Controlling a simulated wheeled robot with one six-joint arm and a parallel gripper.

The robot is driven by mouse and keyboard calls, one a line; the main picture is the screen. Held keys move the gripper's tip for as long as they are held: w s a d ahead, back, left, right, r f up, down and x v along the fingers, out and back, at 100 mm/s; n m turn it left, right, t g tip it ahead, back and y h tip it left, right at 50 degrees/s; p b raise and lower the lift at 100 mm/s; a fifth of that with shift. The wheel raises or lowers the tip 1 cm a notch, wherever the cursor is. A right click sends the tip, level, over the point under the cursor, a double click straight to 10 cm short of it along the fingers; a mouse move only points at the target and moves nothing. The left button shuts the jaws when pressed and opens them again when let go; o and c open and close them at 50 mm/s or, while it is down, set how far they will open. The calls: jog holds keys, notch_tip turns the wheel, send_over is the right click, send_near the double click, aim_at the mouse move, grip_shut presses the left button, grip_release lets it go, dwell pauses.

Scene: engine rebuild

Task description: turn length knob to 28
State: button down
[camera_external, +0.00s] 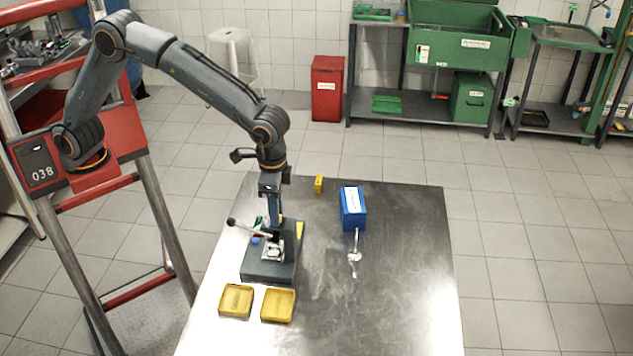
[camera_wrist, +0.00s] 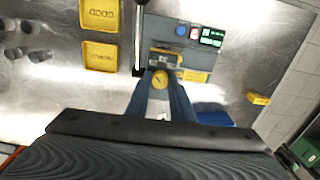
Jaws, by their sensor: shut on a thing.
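The bench device (camera_external: 268,270) with a dark base stands on the steel table. My gripper (camera_external: 273,222) points straight down over the device and is shut on this knob. The knob is hidden by my fingers in the external view, and its setting cannot be read.
A lever with a dark ball end (camera_external: 232,222) sticks out left of the device. Two yellow trays (camera_external: 236,315) lie in front; one reads GOOD in the wrist view. A blue box (camera_external: 353,212) and a small yellow block (camera_external: 318,184) stand behind.

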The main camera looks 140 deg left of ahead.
jog(key=shift+r, duration=0.1)
jog(key=c, duration=1.5)
grip_release()
jog(key=shift+c, duration=0.2)
jog(key=shift+r+b, duration=1.25)
jog(key=shift+r, duration=2.6)
jog(key=shift+d, duration=0.1)
